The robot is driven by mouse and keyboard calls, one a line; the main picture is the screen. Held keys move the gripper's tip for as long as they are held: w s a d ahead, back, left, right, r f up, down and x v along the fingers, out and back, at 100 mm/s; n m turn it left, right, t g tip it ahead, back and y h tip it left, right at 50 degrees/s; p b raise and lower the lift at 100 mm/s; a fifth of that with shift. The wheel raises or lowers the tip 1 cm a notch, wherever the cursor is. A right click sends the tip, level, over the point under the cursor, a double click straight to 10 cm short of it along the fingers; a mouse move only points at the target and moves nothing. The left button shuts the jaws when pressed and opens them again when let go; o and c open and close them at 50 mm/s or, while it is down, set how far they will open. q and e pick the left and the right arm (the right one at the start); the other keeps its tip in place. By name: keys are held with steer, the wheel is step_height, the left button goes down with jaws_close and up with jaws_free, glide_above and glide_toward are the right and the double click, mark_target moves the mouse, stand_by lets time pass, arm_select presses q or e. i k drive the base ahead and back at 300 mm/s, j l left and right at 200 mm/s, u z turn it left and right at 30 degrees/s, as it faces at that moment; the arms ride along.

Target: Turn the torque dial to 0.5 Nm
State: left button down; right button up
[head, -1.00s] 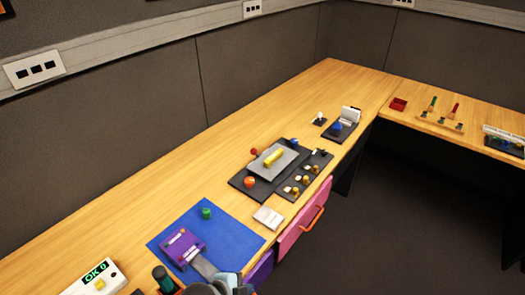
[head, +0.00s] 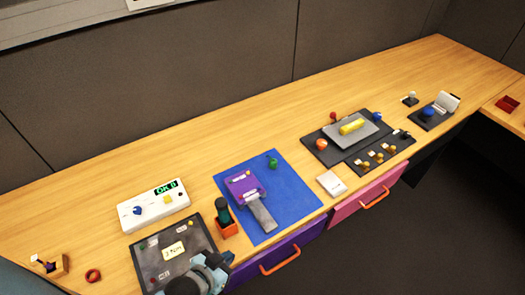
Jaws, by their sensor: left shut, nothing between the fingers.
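A white box (head: 160,207) with a lit display reading what looks like "OK 0" stands at the left of the bench. On its top are a blue pointed knob (head: 138,211) and a yellow button (head: 168,199). I cannot read any torque scale, so I cannot tell for sure that the blue knob is the torque dial. My left gripper (head: 208,278) is at the bottom, over the front of a dark panel (head: 150,253) with a pale label (head: 173,251). It is shut and empty, apart from the white box. My right gripper is out of view.
A dark green-handled tool (head: 222,211) stands in an orange holder (head: 227,229) beside the dark panel. A purple device (head: 242,186) lies on a blue mat (head: 297,207). The bench behind the white box is clear.

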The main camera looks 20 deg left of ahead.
mark_target(137, 210)
steer(key=u, duration=1.7)
